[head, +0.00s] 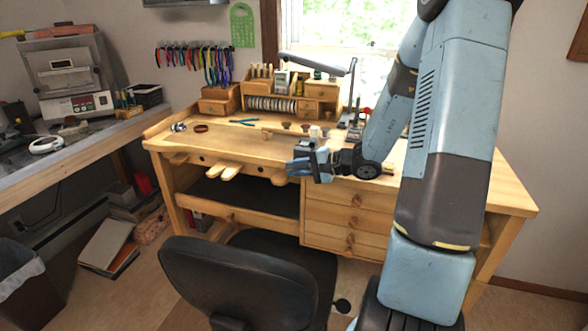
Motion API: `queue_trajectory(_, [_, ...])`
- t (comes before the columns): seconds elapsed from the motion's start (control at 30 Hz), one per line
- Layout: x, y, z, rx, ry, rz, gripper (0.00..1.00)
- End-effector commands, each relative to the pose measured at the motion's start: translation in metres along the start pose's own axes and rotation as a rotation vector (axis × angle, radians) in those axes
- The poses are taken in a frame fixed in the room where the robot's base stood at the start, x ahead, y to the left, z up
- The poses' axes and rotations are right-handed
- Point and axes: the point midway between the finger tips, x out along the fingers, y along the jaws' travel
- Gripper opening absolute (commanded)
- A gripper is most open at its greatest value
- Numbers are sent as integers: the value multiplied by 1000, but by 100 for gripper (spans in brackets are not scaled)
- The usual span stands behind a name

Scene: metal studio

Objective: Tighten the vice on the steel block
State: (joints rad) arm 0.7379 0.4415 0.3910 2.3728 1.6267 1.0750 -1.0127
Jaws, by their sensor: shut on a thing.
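My gripper (318,163) is at the front edge of the wooden workbench (225,145), near its middle. It reaches in from the right and is small and dark in this view. A small blue shape that looks like the vice (298,166) is at the bench edge, directly left of my gripper and partly covered by it. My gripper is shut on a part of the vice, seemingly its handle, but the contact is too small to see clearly. I cannot make out the steel block or the gap between the jaws.
A black chair (240,283) stands in front of the bench. Wooden bench pins (228,170) jut from the front edge to the left. Small cups and tools, a lamp (318,63) and a wooden organizer (318,92) stand farther back. The bench top's left part is mostly clear.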

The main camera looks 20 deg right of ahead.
Motion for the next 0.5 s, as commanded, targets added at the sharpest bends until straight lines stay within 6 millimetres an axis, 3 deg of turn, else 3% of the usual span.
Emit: queue_trajectory(0.5, [-1,2,-2,-1,-33,-187,0])
